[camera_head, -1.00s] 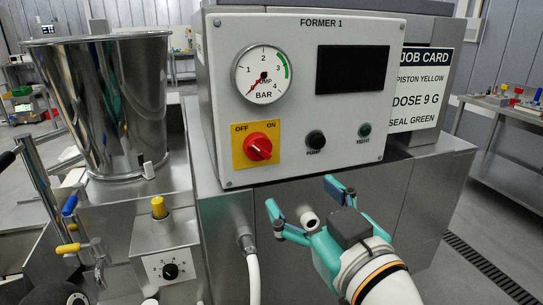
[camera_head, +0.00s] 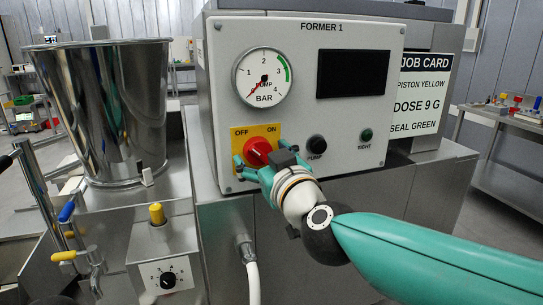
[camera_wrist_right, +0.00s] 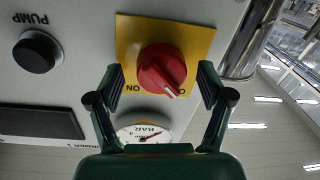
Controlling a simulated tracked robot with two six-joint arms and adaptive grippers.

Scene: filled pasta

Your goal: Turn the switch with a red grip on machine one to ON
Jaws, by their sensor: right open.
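The switch with a red grip (camera_head: 257,150) sits on a yellow plate (camera_head: 243,133) marked OFF and ON, on the panel labelled FORMER 1 (camera_head: 215,120). In the wrist view the red grip (camera_wrist_right: 160,68) appears upside down, and its white mark points toward the OFF side. My right gripper (camera_head: 265,165) is in front of the switch. The wrist view shows the right gripper (camera_wrist_right: 160,82) open, one finger on each side of the grip, with gaps between. Whether the tips touch the plate cannot be told. My left gripper is not in view.
A pressure gauge (camera_head: 263,77) is above the switch. A black PUMP button (camera_head: 317,144) and green TIGHT button (camera_head: 366,134) are to its right. A steel hopper (camera_head: 110,110) stands left. A white hose (camera_head: 252,275) hangs below the panel.

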